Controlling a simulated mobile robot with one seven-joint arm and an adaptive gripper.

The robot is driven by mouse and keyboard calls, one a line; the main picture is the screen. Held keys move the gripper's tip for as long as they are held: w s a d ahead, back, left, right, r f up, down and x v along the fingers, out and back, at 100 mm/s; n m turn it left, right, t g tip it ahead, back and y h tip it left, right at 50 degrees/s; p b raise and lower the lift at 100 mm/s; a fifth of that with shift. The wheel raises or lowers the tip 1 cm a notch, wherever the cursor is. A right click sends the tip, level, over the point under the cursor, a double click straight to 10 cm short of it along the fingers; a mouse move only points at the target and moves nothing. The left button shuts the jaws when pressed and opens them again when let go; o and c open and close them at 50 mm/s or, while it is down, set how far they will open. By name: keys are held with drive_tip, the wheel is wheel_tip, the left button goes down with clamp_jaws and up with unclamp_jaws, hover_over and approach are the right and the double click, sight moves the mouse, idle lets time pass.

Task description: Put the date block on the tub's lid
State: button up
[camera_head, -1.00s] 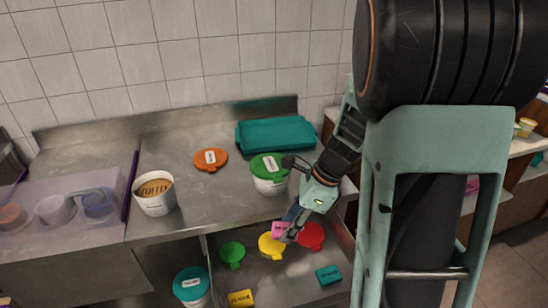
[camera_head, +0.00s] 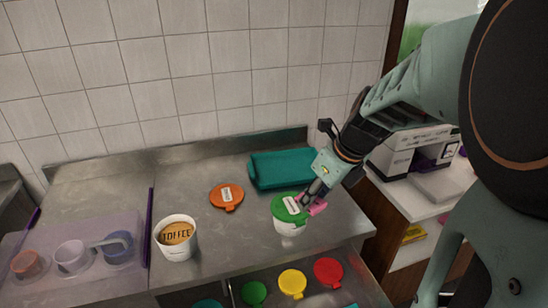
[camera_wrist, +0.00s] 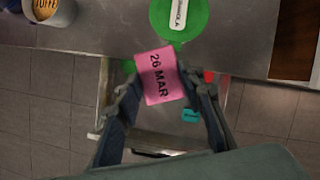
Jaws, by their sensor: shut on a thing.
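My gripper (camera_head: 313,195) is shut on the pink date block (camera_head: 318,208). In the wrist view the block (camera_wrist: 160,77) reads "26 MAR" and sits between both fingers. A white tub (camera_head: 290,230) with a green lid (camera_head: 280,209) stands on the steel counter, lid on. The lid carries a white label, partly readable as granola in the wrist view (camera_wrist: 167,30). In the head view the block is just right of the lid and overlaps its edge; I cannot tell the height gap. In the wrist view block and lid appear apart.
An open toffee tub (camera_head: 176,252) and a loose orange lid (camera_head: 226,197) are on the counter at left. A teal tray (camera_head: 290,170) lies behind the green-lidded tub. An open drawer below holds green, yellow (camera_head: 292,283) and red (camera_head: 328,271) lids.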

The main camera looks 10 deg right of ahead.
drive_tip(key=w+a+f, duration=0.1)
drive_tip(key=w+f, duration=0.3)
drive_tip(key=w, duration=0.4)
approach(291, 206)
drive_tip(key=shift+w+a+f+p, duration=0.3)
drive_tip(key=shift+w+a+f, duration=0.05)
drive_tip(key=shift+a+f, duration=0.25)
drive_tip(key=shift+w+a+f, duration=0.1)
drive_tip(key=shift+w+f, duration=0.3)
drive_tip(key=shift+f, duration=0.15)
drive_tip(key=shift+w+f, duration=0.15)
drive_tip(key=shift+f, duration=1.5)
drive_tip(key=shift+f, duration=0.1)
drive_tip(key=o, duration=0.9)
drive_tip(key=shift+o, duration=1)
